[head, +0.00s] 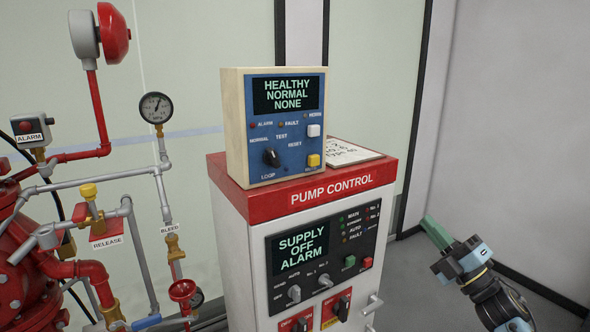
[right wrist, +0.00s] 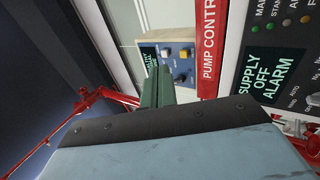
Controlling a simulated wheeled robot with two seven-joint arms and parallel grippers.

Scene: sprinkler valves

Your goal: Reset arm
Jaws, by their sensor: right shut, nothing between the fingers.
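My right gripper (head: 436,233) is at the right of the head view, its green fingers shut and empty. It is apart from the pump control cabinet (head: 235,245), to its right. In the right wrist view the shut green fingers (right wrist: 156,88) point toward the cabinet and the box on it.
A blue-faced panel box (head: 284,125) reading "HEALTHY NORMAL NONE" stands on the cabinet, beside a paper card (head: 345,152). The cabinet screen (head: 301,250) reads "SUPPLY OFF ALARM". Red and grey pipes with a gauge (head: 156,107) fill the left. Floor and wall at right look clear.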

